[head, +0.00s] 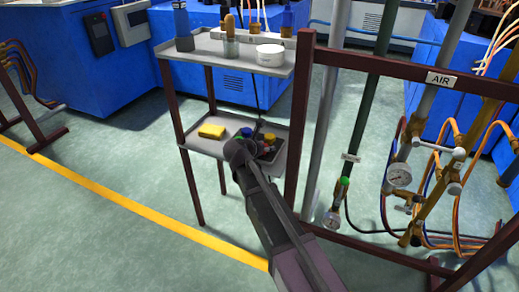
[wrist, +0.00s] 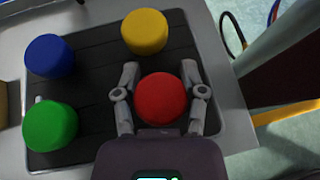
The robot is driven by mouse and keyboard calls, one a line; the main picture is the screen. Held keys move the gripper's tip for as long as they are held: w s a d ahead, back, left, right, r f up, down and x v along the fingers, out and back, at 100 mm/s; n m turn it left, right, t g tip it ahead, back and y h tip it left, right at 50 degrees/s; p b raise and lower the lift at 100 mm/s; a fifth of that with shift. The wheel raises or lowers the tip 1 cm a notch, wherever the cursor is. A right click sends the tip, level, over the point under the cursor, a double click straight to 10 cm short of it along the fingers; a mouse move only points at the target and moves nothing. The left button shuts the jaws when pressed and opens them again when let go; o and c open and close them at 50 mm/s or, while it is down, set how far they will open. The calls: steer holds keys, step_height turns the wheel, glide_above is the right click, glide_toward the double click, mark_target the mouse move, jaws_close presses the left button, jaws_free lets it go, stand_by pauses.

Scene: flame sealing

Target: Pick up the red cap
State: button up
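The red cap (wrist: 162,98) sits between the two fingers of my gripper (wrist: 160,80) in the wrist view. One finger is on each side of the cap, very close to its side. I cannot tell whether the fingers press on it or stand slightly apart. The cap looks about as large as the other caps, over the dark ribbed tray (wrist: 95,78). In the head view my gripper (head: 258,140) reaches down to the lower shelf, and my arm hides part of the tray.
Blue (wrist: 50,56), green (wrist: 50,125) and yellow (wrist: 145,32) caps stand on the tray around the red one. A yellow block (head: 212,131) lies on the lower shelf (head: 207,147). The upper shelf (head: 215,57) is overhead. A dark red pipe frame (head: 299,140) stands close on the right.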

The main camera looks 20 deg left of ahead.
steer(key=shift+r, duration=0.1)
stand_by(0.3)
step_height(320, 180, up, 3)
steer(key=p, duration=0.3)
steer(key=shift+r+p, duration=0.15)
steer(key=shift+p, duration=0.15)
steer(key=s+d+r+p, duration=0.1)
steer(key=s, duration=1.5)
steer(key=shift+d+r, duration=0.2)
steer(key=shift+r, duration=0.05)
